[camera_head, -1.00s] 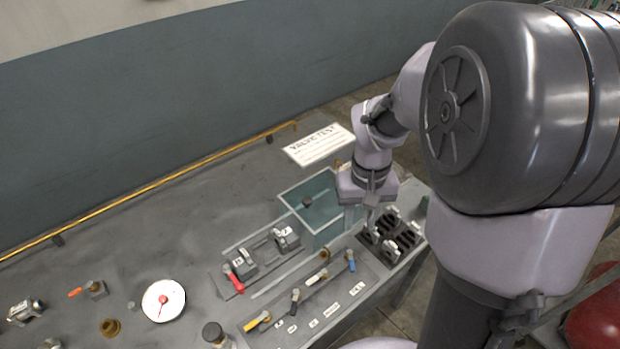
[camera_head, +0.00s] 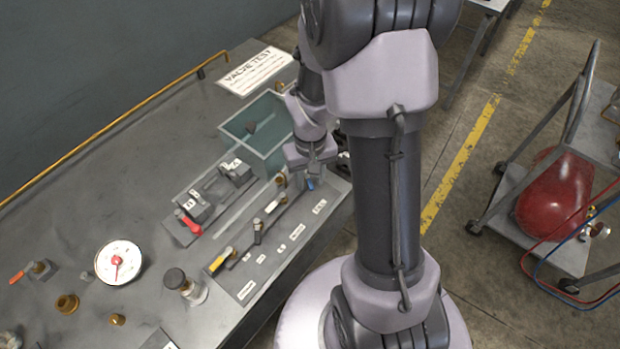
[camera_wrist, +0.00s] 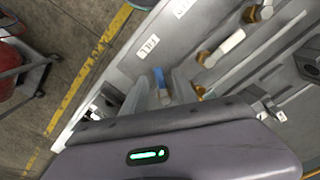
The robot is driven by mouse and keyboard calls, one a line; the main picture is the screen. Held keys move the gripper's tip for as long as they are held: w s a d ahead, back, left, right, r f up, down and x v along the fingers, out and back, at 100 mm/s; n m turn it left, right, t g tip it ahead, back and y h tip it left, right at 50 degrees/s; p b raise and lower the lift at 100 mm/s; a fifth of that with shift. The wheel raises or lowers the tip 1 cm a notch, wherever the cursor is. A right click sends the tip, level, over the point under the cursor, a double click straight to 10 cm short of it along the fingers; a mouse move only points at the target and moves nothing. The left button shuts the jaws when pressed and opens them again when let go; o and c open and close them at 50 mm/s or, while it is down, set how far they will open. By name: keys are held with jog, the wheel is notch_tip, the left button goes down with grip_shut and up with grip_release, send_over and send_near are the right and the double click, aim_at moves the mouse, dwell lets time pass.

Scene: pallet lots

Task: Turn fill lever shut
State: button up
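The blue fill lever (camera_wrist: 160,78) shows in the wrist view beside the FILL label (camera_wrist: 147,47) on the valve panel. In the head view the blue lever (camera_head: 310,184) is partly hidden below my gripper (camera_head: 315,170). In the wrist view my gripper (camera_wrist: 160,92) has its grey fingers apart, one on each side of the blue lever. I cannot tell whether either finger touches it.
White-handled levers (camera_wrist: 222,48) on brass valves, a yellow lever (camera_head: 219,261) and a red lever (camera_head: 187,222) are nearby. An open glass-sided tank (camera_head: 262,128) stands behind the panel. A gauge (camera_head: 119,262) and a dark-capped bottle (camera_head: 185,287) stand to the left.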

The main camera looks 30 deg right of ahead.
grip_shut()
jog(key=m, duration=0.1)
jog(key=a+m+b, duration=0.1)
jog(key=shift+w+m, duration=0.2)
jog(key=shift+m, duration=0.1)
jog(key=m, duration=0.1)
jog(key=m+b, duration=0.1)
jog(key=a+m, duration=0.1)
jog(key=shift+w+m, duration=0.3)
jog(key=shift+w, duration=0.05)
jog(key=shift+w+a+m+b, duration=0.15)
jog(key=shift+w+m+b, duration=0.15)
jog(key=shift+m, duration=0.55)
jog(key=shift+w+a+m+b, duration=0.15)
jog(key=shift+m+b, duration=0.25)
jog(key=shift+m, duration=0.5)
jog(key=shift+w+a+m+b, duration=0.1)
jog(key=shift+w+m+b, duration=0.2)
jog(key=shift+m, duration=0.55)
